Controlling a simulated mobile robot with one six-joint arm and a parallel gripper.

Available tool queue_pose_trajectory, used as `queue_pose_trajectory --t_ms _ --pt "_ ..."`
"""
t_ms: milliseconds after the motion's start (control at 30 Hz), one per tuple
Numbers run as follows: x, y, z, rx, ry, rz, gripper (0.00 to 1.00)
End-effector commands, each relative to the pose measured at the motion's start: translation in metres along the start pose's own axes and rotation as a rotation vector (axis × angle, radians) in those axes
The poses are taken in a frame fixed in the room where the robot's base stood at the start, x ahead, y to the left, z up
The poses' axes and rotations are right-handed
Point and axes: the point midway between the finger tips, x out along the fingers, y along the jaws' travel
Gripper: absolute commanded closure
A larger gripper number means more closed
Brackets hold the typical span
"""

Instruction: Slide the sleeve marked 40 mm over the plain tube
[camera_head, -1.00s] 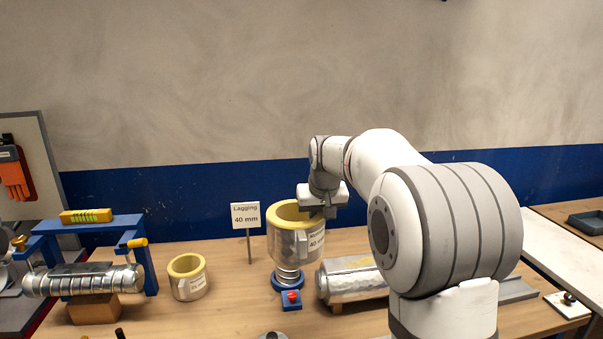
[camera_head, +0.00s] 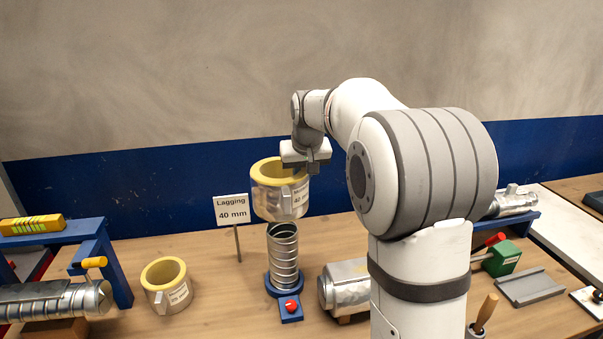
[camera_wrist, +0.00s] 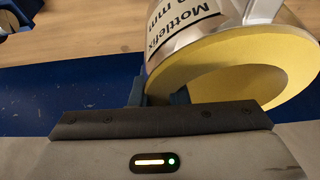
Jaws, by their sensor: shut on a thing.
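The sleeve (camera_head: 277,203) is a silvery jacket with a thick yellow lining and a label reading 40 mm. My gripper (camera_head: 313,170) is shut on its wall at the upper right and holds it upright in the air. In the wrist view the sleeve (camera_wrist: 190,45) shows its yellow end ring and part of the label beside my fingers (camera_wrist: 158,95). The plain tube (camera_head: 284,258) is a ribbed metal duct standing upright on a blue base. Its open top shows just below the sleeve's lower edge. I cannot tell whether the sleeve is centred over it or farther back.
A sign reading Lagging 40 mm (camera_head: 232,210) stands left of the tube. A smaller yellow-lined sleeve (camera_head: 167,287) stands on the bench. A blue frame (camera_head: 112,262) with a horizontal duct is at left. A lying silver piece (camera_head: 345,287) is close right of the tube.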

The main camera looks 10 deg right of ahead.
Motion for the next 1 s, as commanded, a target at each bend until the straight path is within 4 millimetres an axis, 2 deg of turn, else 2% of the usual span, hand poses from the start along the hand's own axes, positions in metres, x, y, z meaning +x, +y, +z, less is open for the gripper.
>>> queue_pose_trajectory --t_ms 200,800,1000 --pt "-0.002 0.0 0.002 0.0 0.001 0.0 1.0" --pt "0.046 0.0 0.021 0.0 0.0 -0.001 1.0" --pt "0.052 0.0 0.024 0.0 0.0 -0.001 1.0"
